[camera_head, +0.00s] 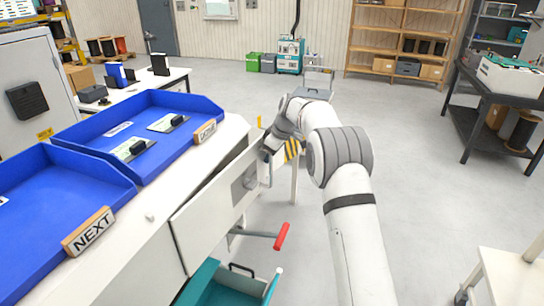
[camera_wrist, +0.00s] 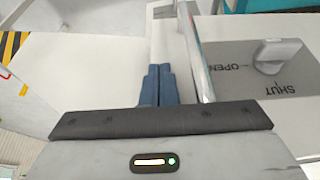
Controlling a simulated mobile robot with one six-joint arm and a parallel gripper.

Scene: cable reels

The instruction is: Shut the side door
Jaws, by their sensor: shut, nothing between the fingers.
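The side door (camera_head: 205,215) is a white panel on the flank of the white bench. A dark gap that widens to the right shows above its top edge, so it appears to stand ajar. It bears a grey latch plate (camera_head: 244,183) marked OPEN and SHUT; in the wrist view its pale knob (camera_wrist: 278,54) seems to point towards OPEN. A metal bar handle (camera_wrist: 196,55) stands beside the plate. My gripper (camera_wrist: 157,72) is shut and empty, its blue fingers just left of the handle; I cannot tell whether they touch. In the head view the fingertips are hard to make out.
A red-gripped lever (camera_head: 282,236) juts out below the door, and a teal drawer (camera_head: 235,290) stands open lower down. Blue trays (camera_head: 205,107) sit on the bench top. A dark workbench (camera_head: 500,95) stands at the right; the grey floor between is mostly clear.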

